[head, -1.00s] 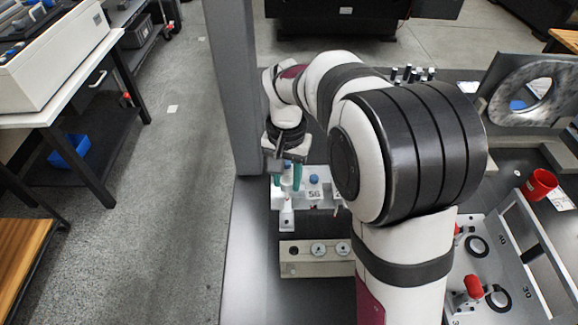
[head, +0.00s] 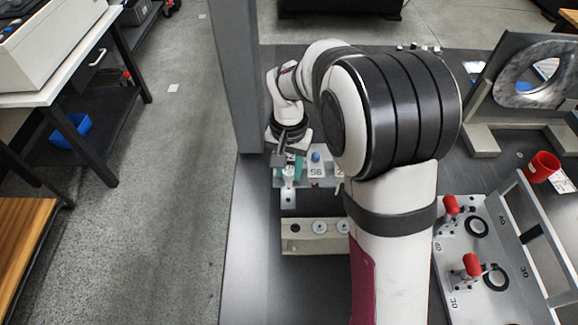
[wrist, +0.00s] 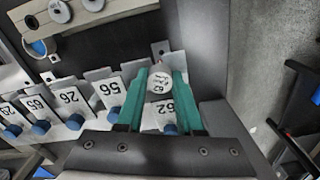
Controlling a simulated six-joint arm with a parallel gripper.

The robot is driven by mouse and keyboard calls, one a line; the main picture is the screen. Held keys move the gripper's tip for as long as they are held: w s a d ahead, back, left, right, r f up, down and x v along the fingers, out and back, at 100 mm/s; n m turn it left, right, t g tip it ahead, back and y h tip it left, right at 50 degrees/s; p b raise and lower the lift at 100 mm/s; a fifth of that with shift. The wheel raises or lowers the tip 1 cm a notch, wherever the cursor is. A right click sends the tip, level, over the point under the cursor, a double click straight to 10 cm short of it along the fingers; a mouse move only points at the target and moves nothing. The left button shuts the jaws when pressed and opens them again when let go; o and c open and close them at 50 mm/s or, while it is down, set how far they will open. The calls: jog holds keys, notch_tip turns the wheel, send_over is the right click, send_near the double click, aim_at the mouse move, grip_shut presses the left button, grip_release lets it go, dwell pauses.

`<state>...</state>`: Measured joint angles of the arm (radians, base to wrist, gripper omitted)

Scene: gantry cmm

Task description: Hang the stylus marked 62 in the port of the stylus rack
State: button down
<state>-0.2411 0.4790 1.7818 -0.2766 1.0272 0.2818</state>
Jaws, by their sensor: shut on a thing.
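My gripper (wrist: 160,95) has two green fingers shut on the stylus marked 62 (wrist: 159,84), a white round cap with writing on its top. In the head view my gripper (head: 289,168) is at the left end of the stylus rack (head: 317,182), with white showing below the fingers. In the wrist view the rack's plate marked 62 (wrist: 158,114) shows between the fingers, beside the cap.
More rack plates, including 56 (wrist: 111,89), 26 (wrist: 71,96) and 65 (wrist: 36,105), stand close beside the fingers, with blue knobs. A pale block with round holes (head: 297,245) lies in front of the rack. A grey column (head: 236,75) stands close left of my arm.

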aim_at(289, 171)
jog(key=shift+f, duration=0.25)
dwell(0.3)
jog(key=shift+c, duration=2.3)
grip_release()
notch_tip(289, 171, up, 16)
